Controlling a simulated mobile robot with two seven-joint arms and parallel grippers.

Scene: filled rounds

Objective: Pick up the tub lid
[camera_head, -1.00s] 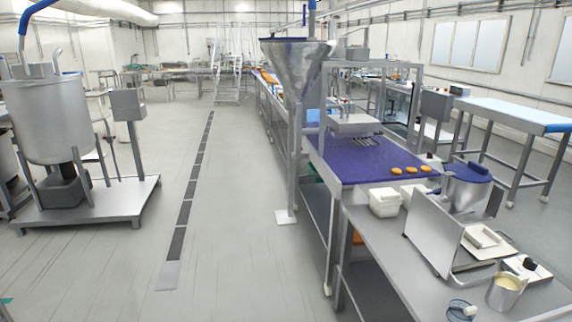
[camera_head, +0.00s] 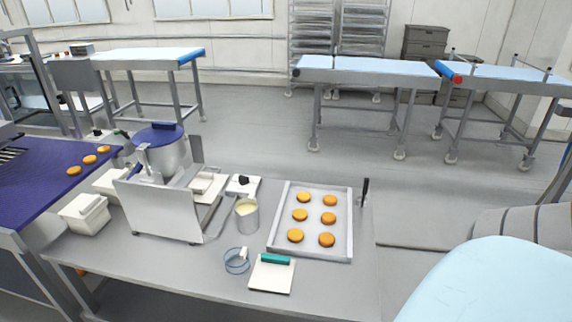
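A white tub (camera_head: 84,222) stands at the left end of the grey metal table. A white, flat piece that looks like its lid (camera_head: 90,203) lies on top of it; at this size I cannot tell how well it is seated. A second white tub (camera_head: 108,182) stands just behind, partly hidden by the steel machine. Neither of my grippers is in view.
On the table (camera_head: 180,262) stand a steel machine with a blue-topped hopper (camera_head: 160,155), a cup of cream (camera_head: 246,222), a tray (camera_head: 272,240) of several orange rounds, a clear blue-rimmed dish (camera_head: 236,262) and a green-handled scraper (camera_head: 272,276). A purple belt (camera_head: 40,190) adjoins at left.

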